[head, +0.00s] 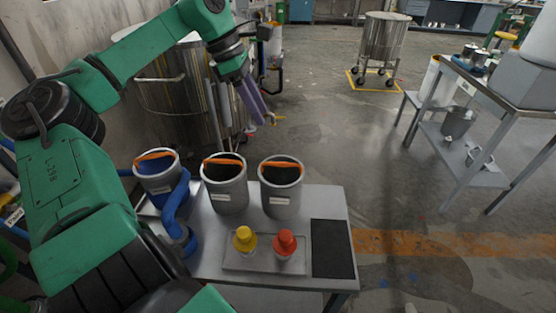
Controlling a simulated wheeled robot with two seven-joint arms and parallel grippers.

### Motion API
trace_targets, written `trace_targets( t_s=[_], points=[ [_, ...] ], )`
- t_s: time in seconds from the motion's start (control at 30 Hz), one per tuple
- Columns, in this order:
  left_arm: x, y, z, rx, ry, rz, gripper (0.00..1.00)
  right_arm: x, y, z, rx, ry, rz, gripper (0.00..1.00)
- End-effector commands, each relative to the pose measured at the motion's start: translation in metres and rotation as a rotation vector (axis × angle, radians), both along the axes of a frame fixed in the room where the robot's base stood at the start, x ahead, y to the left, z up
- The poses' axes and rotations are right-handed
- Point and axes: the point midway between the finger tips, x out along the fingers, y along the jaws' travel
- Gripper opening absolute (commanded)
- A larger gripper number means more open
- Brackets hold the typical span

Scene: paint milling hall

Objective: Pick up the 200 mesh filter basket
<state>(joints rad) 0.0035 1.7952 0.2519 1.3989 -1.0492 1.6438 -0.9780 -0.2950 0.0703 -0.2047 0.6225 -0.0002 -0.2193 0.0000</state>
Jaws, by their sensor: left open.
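Three grey cylindrical baskets with orange handles stand in a row on a metal table (210,258): a left one (160,183), a middle one (229,192) and a right one (281,198). Each has a pale label on its front, too small to read, so I cannot tell which is the 200 mesh one. The left basket is partly covered by a blue hose-like part. My left gripper (256,112), with purple fingers, is open and empty, beyond and above the baskets, apart from them. My right gripper is not in view.
A yellow-topped item (244,240) and a red-topped item (285,243) stand on a small tray (238,266) in front of the baskets. A black mat (332,249) lies at the table's right. A large steel vessel (170,95) stands behind.

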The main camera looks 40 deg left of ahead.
Motion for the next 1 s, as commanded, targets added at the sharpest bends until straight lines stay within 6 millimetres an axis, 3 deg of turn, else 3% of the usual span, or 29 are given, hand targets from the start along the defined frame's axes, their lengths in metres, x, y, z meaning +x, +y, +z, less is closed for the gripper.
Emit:
trace_targets(
  t_s=[0.03,0.17,0.33,0.6,1.0],
  points=[
    [0.000,0.000,-0.020,0.000,0.000,0.000,0.47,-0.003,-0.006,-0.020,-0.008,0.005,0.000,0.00],
    [0.000,0.000,-0.035,-0.001,-0.001,0.000,0.47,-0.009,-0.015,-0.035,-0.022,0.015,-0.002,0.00],
    [0.004,-0.005,-0.049,-0.003,0.004,-0.001,0.47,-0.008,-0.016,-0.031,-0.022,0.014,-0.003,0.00],
    [0.019,-0.025,-0.108,-0.001,0.005,0.000,0.47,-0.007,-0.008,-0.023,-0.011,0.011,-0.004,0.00],
    [0.032,-0.041,-0.165,0.001,0.004,0.000,0.47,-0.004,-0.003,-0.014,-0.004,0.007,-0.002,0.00]
  ],
)
